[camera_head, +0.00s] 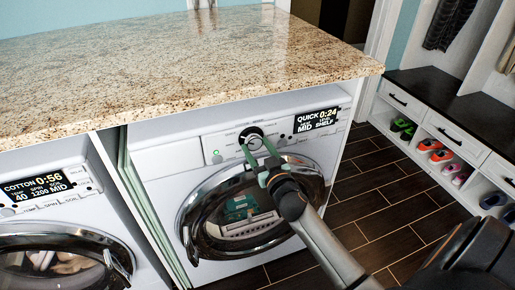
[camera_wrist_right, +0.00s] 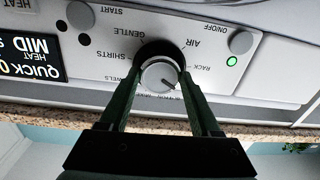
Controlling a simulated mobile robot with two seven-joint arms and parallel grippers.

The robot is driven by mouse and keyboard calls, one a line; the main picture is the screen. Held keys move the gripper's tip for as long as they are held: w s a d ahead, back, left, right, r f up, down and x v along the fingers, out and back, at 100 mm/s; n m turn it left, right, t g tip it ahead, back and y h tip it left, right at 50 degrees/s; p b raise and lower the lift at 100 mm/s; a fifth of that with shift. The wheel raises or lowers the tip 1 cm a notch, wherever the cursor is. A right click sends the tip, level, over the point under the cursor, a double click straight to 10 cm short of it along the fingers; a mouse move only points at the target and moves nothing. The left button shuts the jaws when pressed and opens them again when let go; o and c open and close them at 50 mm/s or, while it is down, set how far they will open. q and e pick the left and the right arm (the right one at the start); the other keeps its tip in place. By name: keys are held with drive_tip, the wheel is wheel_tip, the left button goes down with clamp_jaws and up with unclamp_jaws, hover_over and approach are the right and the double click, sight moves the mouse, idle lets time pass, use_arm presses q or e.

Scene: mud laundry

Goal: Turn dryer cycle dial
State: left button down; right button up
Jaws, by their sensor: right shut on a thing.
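The dryer (camera_head: 165,160) is the white front-loading machine on the right under the counter, its display reading QUICK 0:24. Its cycle dial (camera_head: 251,135) is a round knob with a dark ring and light face; in the right wrist view the dial (camera_wrist_right: 160,76) shows upside down with a dark pointer mark. My right gripper (camera_head: 259,148) reaches up to the panel, its two green fingers on either side of the dial. In the right wrist view the gripper (camera_wrist_right: 158,85) is shut on the dial. My left gripper is not in view.
A granite counter (camera_head: 180,65) overhangs close above the panel. A washer (camera_head: 50,200) reading COTTON 0:56 stands at left. The dryer's round door (camera_head: 205,205) is shut below the dial. A shoe bench (camera_head: 440,110) stands at right beyond open tiled floor (camera_head: 370,190).

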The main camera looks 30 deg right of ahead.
drive_tip(key=c, duration=0.5)
drive_tip(key=shift+n, duration=0.4)
drive_tip(key=n+p, duration=0.1)
drive_tip(key=n, duration=0.2)
drive_tip(key=n+p, duration=0.1)
drive_tip(key=n, duration=0.2)
drive_tip(key=shift+r+n, duration=0.1)
drive_tip(key=shift+n, duration=0.2)
drive_tip(key=n, duration=0.4)
drive_tip(key=shift+p, duration=0.3)
drive_tip(key=shift+n+h, duration=0.3)
drive_tip(key=shift+n, duration=1.9)
